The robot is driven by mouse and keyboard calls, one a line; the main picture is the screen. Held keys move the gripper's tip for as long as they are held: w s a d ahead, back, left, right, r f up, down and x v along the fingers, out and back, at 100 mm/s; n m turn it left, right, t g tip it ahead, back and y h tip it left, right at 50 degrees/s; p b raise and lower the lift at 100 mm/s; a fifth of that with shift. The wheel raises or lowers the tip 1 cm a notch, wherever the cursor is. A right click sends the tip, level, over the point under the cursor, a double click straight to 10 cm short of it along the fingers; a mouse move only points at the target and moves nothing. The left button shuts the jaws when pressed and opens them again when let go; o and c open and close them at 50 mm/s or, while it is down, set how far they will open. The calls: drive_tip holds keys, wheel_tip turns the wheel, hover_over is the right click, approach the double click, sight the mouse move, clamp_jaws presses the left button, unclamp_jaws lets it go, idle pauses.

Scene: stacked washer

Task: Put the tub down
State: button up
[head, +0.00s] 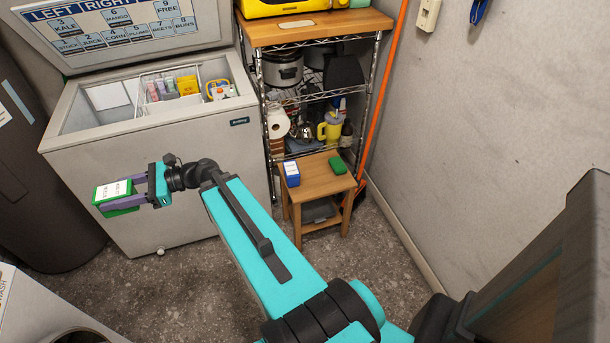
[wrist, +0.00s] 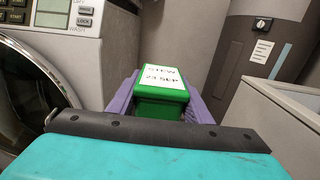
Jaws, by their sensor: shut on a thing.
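The tub is green with a white label on its lid; in the wrist view the tub (wrist: 162,82) reads "STEW 23 SEP". It also shows in the head view (head: 114,193) at the left, in front of the freezer. My gripper (head: 125,194) is shut on the tub, with a purple finger along each side. It holds the tub level in the air, lid up. In the wrist view my gripper (wrist: 161,98) points at the gap between the washer and the dark cylinder. The tub's underside is hidden.
The open chest freezer (head: 150,140) holds a wire basket with packets. A washer (wrist: 40,80) is at left in the wrist view.

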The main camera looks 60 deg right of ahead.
drive_tip(key=shift+a, duration=0.6)
drive_tip(key=shift+d, duration=0.1)
drive_tip(key=s+d+f+m+t+h+b, duration=0.25)
drive_tip(key=d+f+h, duration=0.2)
drive_tip(key=d, duration=0.75)
drive_tip(key=s+d+f+m+t+h+b, duration=0.2)
drive_tip(key=d+f+m+h+b, duration=0.3)
drive_tip(key=d, duration=0.6)
drive_tip(key=s+d+f+m+t+h+b, duration=0.25)
drive_tip(key=d+f, duration=0.35)
drive_tip(key=d, duration=0.6)
drive_tip(key=s+d+f+m+g+h+b, duration=0.1)
drive_tip(key=s+d+f+m+h+b, duration=0.2)
drive_tip(key=s+d+f+h, duration=0.3)
drive_tip(key=s+d+f+m+g+h+b, duration=0.1)
drive_tip(key=s+d+f+m+h+b, duration=0.3)
drive_tip(key=s+d+f, duration=0.5)
drive_tip(key=s+d+h, duration=0.2)
drive_tip(key=s+d, duration=0.4)
drive_tip(key=d, duration=0.2)
drive_tip(key=shift+s+m+h, duration=0.3)
drive_tip(key=shift+s, duration=0.05)
drive_tip(key=shift+f, duration=0.15)
